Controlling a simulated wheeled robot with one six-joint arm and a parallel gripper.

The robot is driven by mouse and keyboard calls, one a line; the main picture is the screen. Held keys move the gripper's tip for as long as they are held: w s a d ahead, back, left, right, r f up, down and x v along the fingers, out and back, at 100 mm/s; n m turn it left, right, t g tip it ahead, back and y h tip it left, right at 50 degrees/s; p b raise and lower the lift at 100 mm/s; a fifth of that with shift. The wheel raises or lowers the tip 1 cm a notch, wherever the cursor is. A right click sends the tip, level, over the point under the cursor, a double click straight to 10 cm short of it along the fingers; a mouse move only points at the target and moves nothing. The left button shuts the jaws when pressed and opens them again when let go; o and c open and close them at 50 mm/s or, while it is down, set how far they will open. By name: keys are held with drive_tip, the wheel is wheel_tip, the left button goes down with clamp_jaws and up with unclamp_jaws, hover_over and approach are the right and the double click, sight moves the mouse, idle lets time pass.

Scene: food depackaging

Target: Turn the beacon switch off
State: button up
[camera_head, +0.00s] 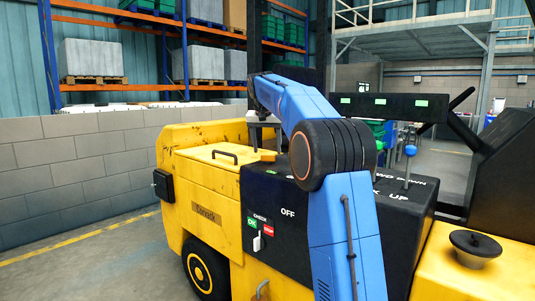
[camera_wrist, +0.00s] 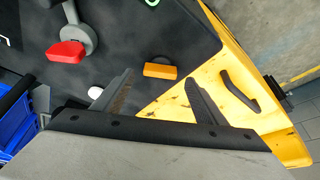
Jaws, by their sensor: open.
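An orange block-shaped switch (camera_wrist: 160,71) with a dark grey base sits on the black panel (camera_wrist: 115,45) in the wrist view. It may be the beacon switch; I can read no label on it. My gripper (camera_wrist: 157,84) is open and empty, its two fingers pointing toward the orange switch, one on each side of it in the picture. I cannot tell how far above it the fingertips are. In the head view the orange switch (camera_head: 267,155) shows small beside my arm, near the yellow cover.
A grey knob with a red lever (camera_wrist: 66,52) stands left of the orange switch. A dark handle (camera_wrist: 240,91) rises from the yellow cover (camera_wrist: 205,78). A white round cap (camera_wrist: 95,92) is near the left finger.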

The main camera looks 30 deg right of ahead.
sight(268, 162)
drive_tip(key=shift+x, duration=1.5)
drive_tip(key=c, duration=1.1)
drive_tip(key=shift+o, duration=0.2)
drive_tip(key=shift+n, duration=0.3)
drive_tip(key=n+y, duration=0.1)
drive_tip(key=n, duration=0.1)
drive_tip(key=n+t+y, duration=0.1)
drive_tip(key=n, duration=0.2)
drive_tip(key=shift+s+d, duration=0.15)
drive_tip(key=shift+d, duration=0.1)
drive_tip(key=n+y, duration=0.1)
drive_tip(key=n, duration=0.2)
drive_tip(key=n+y, duration=0.1)
drive_tip(key=n, duration=0.2)
drive_tip(key=shift+d, duration=0.2)
drive_tip(key=shift+n, duration=0.3)
